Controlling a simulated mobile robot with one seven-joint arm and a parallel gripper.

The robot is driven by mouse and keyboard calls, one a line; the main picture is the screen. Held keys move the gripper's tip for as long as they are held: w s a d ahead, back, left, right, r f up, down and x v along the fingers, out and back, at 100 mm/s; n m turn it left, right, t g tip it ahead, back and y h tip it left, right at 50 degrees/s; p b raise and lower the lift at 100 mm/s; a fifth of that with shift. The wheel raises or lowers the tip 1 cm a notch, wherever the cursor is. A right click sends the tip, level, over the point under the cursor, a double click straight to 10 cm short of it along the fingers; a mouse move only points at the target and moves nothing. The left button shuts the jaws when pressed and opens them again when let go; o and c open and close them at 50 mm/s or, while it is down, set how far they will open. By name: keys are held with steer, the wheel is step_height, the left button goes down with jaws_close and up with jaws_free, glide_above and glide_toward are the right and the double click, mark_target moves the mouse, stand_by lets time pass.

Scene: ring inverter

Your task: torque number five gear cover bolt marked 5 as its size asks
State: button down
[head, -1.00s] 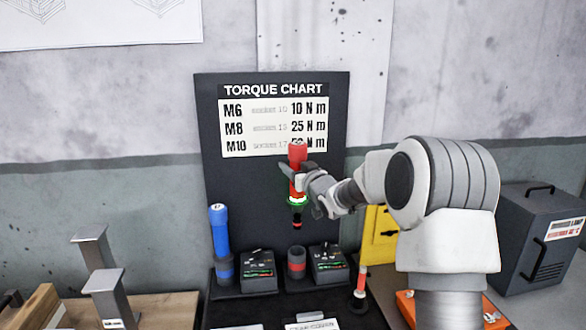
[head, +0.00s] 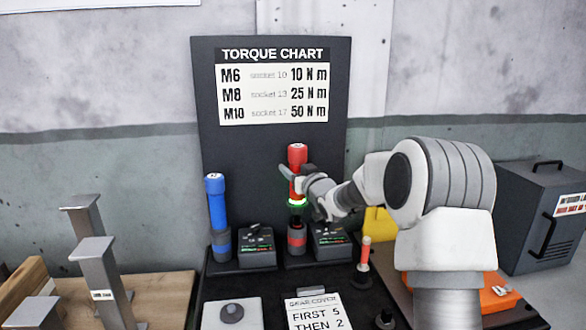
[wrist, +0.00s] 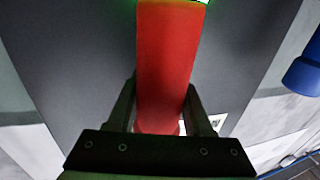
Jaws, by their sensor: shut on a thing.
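My gripper (head: 298,180) is shut on a red torque driver (head: 297,156), held upright with a glowing green ring near its lower end. The driver's lower end meets the top of a dark holder with a red band (head: 296,240); I cannot tell how deep it sits. In the wrist view the red driver body (wrist: 168,65) lies between my two fingers. The torque chart (head: 272,95) behind lists M6 10 N m, M8 25 N m and M10 50 N m. A gear cover card (head: 318,315) reads "FIRST 5 THEN 2". No bolt marked 5 is readable.
A blue driver (head: 216,200) stands in its holder to the left. Two dark boxes with displays (head: 256,248) flank the red-banded holder. Grey metal posts (head: 98,265) stand at left. A dark grey cabinet (head: 540,225) stands at right.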

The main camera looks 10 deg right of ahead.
steer(key=shift+f+b, duration=2.65)
steer(key=shift+f, duration=0.8)
steer(key=shift+c, duration=1.1)
jaws_free()
steer(key=shift+f, duration=0.1)
